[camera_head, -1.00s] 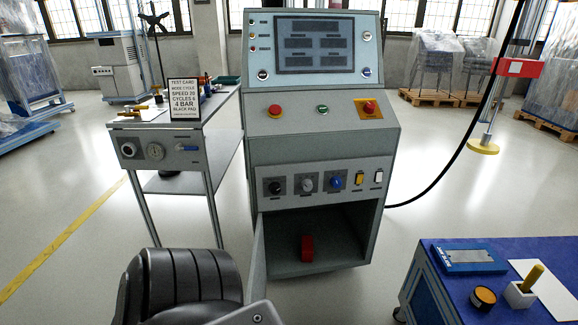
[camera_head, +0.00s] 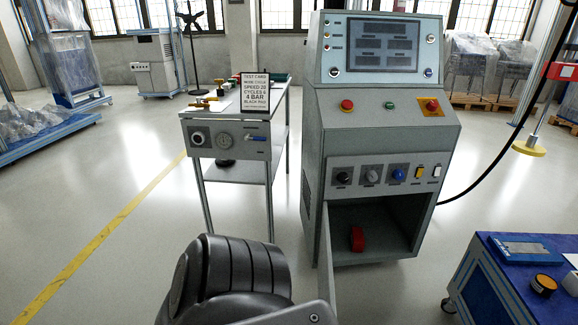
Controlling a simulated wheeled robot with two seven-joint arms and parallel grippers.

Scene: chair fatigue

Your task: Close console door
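The grey console (camera_head: 388,125) stands right of centre in the head view, with a screen, buttons and knobs on its front. Its lower compartment is open, and a red object (camera_head: 357,239) lies inside. The console door (camera_head: 325,262) is swung open toward me, seen nearly edge-on at the left side of the compartment. A dark grey ribbed link of my own arm fills the bottom middle, close to the door's lower part; I cannot tell if they touch. Neither gripper's fingers show in the view.
A side table (camera_head: 230,147) with gauges and a test card (camera_head: 255,93) stands left of the console. A blue-topped cart (camera_head: 515,275) is at the lower right. Wrapped chairs on pallets (camera_head: 470,100) are behind. Open floor with a yellow line (camera_head: 110,225) lies to the left.

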